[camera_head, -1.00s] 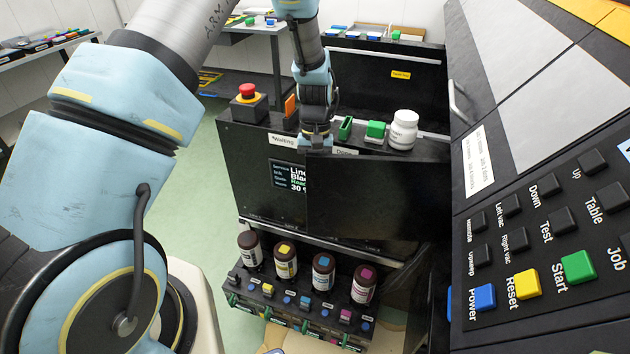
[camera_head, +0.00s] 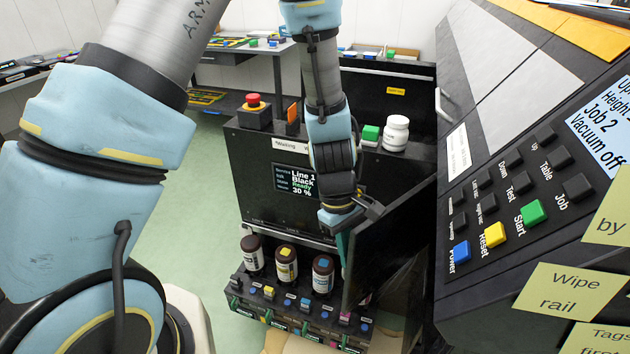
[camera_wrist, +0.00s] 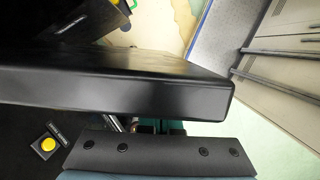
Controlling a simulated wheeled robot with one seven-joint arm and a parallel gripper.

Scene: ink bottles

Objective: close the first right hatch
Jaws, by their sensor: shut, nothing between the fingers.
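The hatch (camera_head: 392,240) is a black panel on the right of the dark ink cabinet. In the head view it stands swung out at an angle, its near edge in front of the right-hand bottle. My gripper (camera_head: 342,240) is shut and empty, low in front of the cabinet, at the hatch's left side. In the wrist view the black hatch (camera_wrist: 120,88) crosses the picture as a thick slab and hides most of my fingers. I cannot tell whether the fingers touch it.
Several ink bottles (camera_head: 286,264) stand on a rack below the cabinet, close under my gripper. A control panel (camera_head: 520,200) fills the right side.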

